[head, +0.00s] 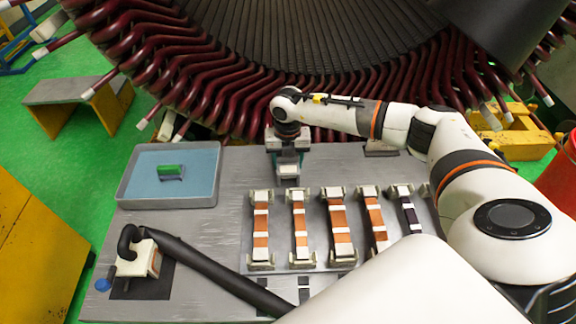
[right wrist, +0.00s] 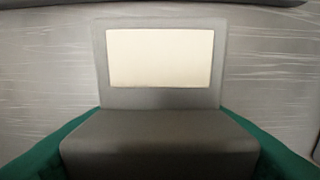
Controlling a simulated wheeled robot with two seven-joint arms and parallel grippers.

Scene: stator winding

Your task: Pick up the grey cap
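The grey cap (right wrist: 160,140) fills the middle of the right wrist view. It is a blocky grey piece with a raised back part that shows a cream rectangular face. The green fingers of my right gripper (right wrist: 160,150) lie flush along both its sides, with no visible gap. In the head view, my right gripper (head: 287,150) points down over the table behind the row of wrapped bars, with the cap (head: 288,170) small and partly hidden below it. Whether the cap touches the table is unclear. My left gripper does not show.
A blue-lined tray (head: 140,180) with a green piece (head: 171,172) stands at the left. Several orange-wrapped bars (head: 299,225) lie in front of the gripper. A white device (head: 135,262) with a thick black hose (head: 215,272) stands front left. The large stator (head: 240,85) rises behind the table.

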